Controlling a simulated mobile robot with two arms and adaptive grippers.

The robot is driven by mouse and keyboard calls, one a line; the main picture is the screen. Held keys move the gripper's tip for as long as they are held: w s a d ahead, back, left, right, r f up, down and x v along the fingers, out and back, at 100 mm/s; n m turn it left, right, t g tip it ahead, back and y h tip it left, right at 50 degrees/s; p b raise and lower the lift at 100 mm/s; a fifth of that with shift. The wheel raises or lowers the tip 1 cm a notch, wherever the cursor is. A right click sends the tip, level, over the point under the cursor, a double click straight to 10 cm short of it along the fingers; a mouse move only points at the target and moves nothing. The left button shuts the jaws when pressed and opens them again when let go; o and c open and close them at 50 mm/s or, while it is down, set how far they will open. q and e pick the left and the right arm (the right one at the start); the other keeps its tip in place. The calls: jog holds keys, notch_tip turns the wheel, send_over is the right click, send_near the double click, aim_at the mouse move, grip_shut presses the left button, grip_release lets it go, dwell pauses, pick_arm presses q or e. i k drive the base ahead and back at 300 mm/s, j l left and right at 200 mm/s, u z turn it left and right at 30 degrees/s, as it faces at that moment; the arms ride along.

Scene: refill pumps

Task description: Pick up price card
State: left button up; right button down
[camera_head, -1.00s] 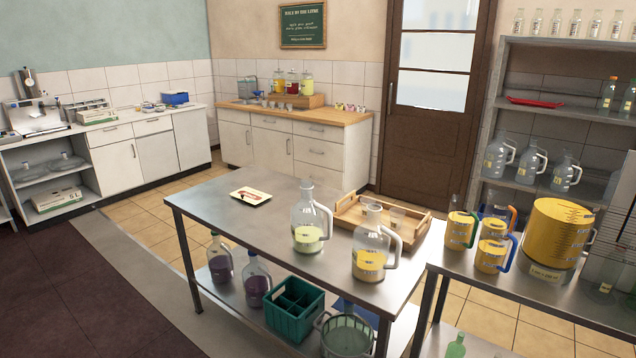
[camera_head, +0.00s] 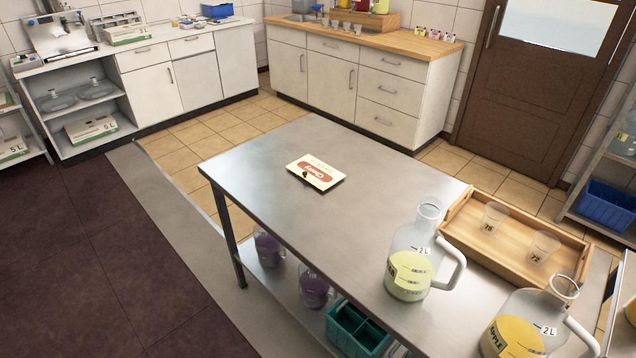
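A cream card (camera_head: 315,171) with a red label and a small dark spot lies flat on the steel table (camera_head: 290,225), towards its far left part. Several small coloured cards (camera_head: 433,36) stand on the wooden counter top at the back; their print is too small to read. Neither of my grippers is in view.
A glass jug with pale yellow liquid (camera_head: 410,274) and a jug with apple-labelled yellow liquid (camera_head: 515,336) stand at the table's right. A wooden tray (camera_head: 470,246) holds two cups. Purple bottles (camera_head: 314,288) and a green crate (camera_head: 358,332) are below. Table around the card is clear.

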aim_at(308, 168)
jog(key=i, duration=0.25)
jog(key=j+z, duration=0.2)
jog(key=z, duration=0.45)
jog(key=i+j+z, duration=0.2)
jog(key=j+z, duration=0.3)
jog(key=j, duration=0.5)
jog(key=j+z, duration=0.45)
jog(key=j, duration=0.55)
jog(key=i+j, duration=0.05)
